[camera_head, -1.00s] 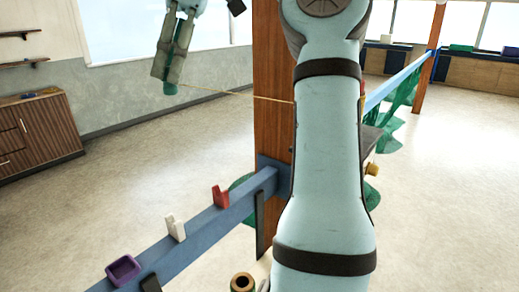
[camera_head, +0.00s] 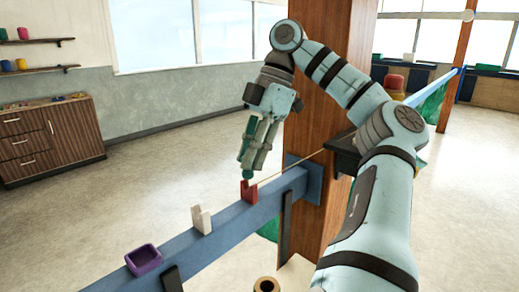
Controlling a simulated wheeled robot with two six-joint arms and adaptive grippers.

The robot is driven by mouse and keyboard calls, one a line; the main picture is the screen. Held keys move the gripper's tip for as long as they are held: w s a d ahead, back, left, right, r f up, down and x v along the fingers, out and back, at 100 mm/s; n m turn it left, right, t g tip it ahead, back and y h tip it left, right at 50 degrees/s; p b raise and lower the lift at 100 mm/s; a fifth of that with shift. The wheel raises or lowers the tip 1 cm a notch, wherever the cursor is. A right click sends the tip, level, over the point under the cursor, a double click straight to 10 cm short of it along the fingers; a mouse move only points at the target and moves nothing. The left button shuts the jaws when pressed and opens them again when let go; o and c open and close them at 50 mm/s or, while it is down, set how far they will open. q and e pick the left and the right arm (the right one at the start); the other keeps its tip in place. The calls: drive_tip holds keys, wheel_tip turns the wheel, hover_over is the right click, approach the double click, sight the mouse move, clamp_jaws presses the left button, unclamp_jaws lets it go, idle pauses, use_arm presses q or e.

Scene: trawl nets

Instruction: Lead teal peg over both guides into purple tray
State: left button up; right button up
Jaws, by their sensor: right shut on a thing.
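My right gripper (camera_head: 256,158) points down and is shut on the teal peg (camera_head: 248,174), whose lower end shows below the fingers. The peg is just above or behind the red guide (camera_head: 249,191); I cannot tell if they touch. A thin tan line runs from near the peg to the right towards the wooden post. The white guide (camera_head: 201,220) stands on the blue rail to the left of the red one. The purple tray (camera_head: 144,260) sits at the rail's near left end and looks empty. My left gripper is not in view.
The blue rail (camera_head: 225,226) runs from the lower left to the wooden post (camera_head: 322,130). A dark shelf (camera_head: 345,160) juts out by the post, behind my right arm. A wooden cabinet (camera_head: 52,138) stands far left. The floor between is clear.

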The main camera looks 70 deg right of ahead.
drive_tip(key=shift+a, duration=0.7)
drive_tip(key=w+a+f+p, duration=0.1)
drive_tip(key=w+a+p, duration=0.1)
drive_tip(key=a, duration=0.4)
drive_tip(key=w+a+f+p, duration=0.1)
drive_tip(key=w+a+p, duration=0.2)
drive_tip(key=a, duration=0.4)
drive_tip(key=w+a+f+p, duration=0.1)
drive_tip(key=w+a+p, duration=0.1)
drive_tip(key=a, duration=0.5)
drive_tip(key=shift+w+a+f, duration=0.15)
drive_tip(key=shift+w+f, duration=0.05)
drive_tip(key=shift+f, duration=0.15)
drive_tip(key=shift+f+b, duration=0.65)
drive_tip(key=shift+b, duration=0.1)
drive_tip(key=shift+f+b, duration=0.2)
drive_tip(key=shift+b, duration=0.4)
drive_tip(key=o, duration=0.9)
